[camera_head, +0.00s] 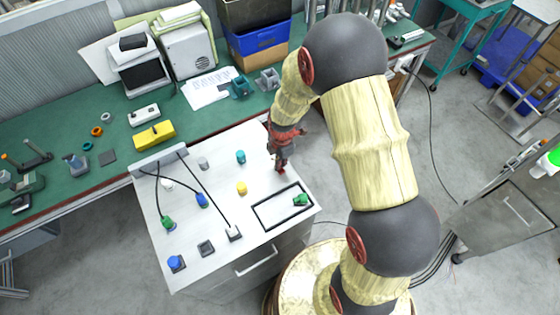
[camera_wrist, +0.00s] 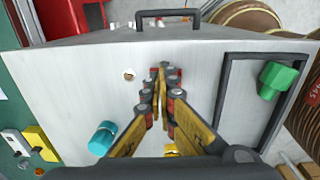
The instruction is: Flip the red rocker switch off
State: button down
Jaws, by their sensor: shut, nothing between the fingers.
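My gripper (camera_head: 281,164) points down over the right part of the white panel top (camera_head: 210,220), right of the teal cylinder (camera_head: 241,156) and above the black rectangular outline (camera_head: 262,222). In the wrist view my gripper (camera_wrist: 162,88) has its fingertips together, with nothing seen between them. I cannot make out the red rocker switch clearly. A small red patch shows at the fingertips in the head view, but I cannot tell it from the gripper's own red parts. The fingertips hide the panel just there in the wrist view, where a small dark piece shows.
A green piece (camera_head: 300,200) lies inside the outline. A dark handle (camera_wrist: 168,16) borders the panel in the wrist view. The green bench (camera_head: 60,205) adjoins behind.

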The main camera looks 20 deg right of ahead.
jog(key=shift+s+f, duration=0.15)
jog(key=shift+s, duration=0.2)
jog(key=shift+s+d, duration=0.2)
jog(key=shift+s, duration=0.45)
